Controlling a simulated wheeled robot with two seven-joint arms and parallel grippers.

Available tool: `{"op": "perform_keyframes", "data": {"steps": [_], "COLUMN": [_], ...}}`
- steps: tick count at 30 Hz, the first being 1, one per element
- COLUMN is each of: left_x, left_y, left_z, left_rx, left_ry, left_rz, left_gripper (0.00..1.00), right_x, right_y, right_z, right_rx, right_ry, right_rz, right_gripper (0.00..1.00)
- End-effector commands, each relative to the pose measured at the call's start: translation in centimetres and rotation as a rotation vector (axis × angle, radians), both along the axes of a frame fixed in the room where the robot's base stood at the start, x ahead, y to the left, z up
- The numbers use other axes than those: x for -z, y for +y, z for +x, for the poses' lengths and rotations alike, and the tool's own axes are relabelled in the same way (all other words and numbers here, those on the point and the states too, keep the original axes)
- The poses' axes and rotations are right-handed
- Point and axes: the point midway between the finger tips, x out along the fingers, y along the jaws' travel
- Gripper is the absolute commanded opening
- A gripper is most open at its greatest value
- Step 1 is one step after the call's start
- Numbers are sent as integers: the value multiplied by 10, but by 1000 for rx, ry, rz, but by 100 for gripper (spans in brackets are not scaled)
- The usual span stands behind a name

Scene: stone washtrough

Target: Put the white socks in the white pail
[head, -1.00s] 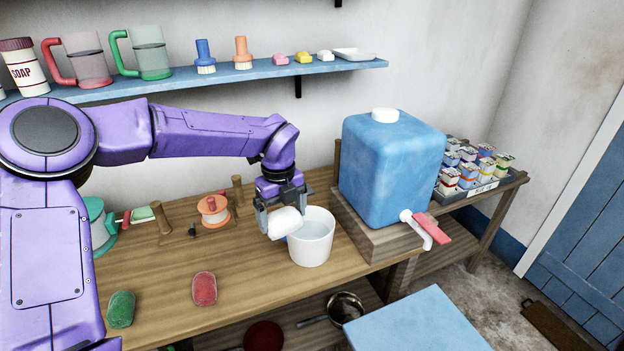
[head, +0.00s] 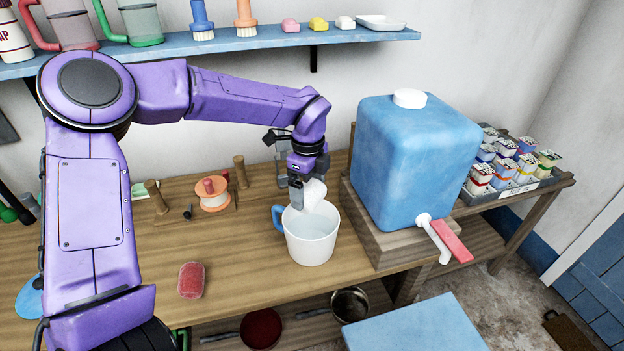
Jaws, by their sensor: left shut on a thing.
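My left gripper (head: 308,190) is shut on the white socks (head: 316,194), a small white roll. It holds them just over the white pail (head: 311,246), at the pail's back rim. The lower end of the roll seems at or just inside the mouth; I cannot tell whether it touches the rim. The pail stands upright on the wooden bench (head: 238,262) with a blue handle on its left side. Part of the gripper's far finger is hidden behind the socks. My right gripper is not in view.
An orange spool (head: 212,194) and wooden pegs stand behind. A big blue water tank (head: 414,160) with a red-handled tap (head: 446,240) stands close on the right. A blue shelf (head: 350,36) runs above.

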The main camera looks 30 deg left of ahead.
Motion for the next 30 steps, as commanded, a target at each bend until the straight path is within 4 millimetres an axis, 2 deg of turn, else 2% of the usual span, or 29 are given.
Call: {"op": "perform_keyframes", "data": {"steps": [1,12,18,27,28,30], "left_x": [14,66,78,79,79,79], "left_y": [0,2,2,2,2,2], "left_z": [2,4,4,4,4,4], "left_rx": [1,-3,-3,-3,-3,-3], "left_ry": [3,6,4,4,4,4], "left_rz": [1,2,2,1,1,1], "left_gripper": [64,64,64,64,98,100], "right_x": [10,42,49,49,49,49], "right_y": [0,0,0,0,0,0], "right_z": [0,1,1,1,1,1], "right_rx": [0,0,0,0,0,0], "right_ry": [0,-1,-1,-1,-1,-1], "right_rz": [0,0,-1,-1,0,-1], "right_gripper": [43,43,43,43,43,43]}}
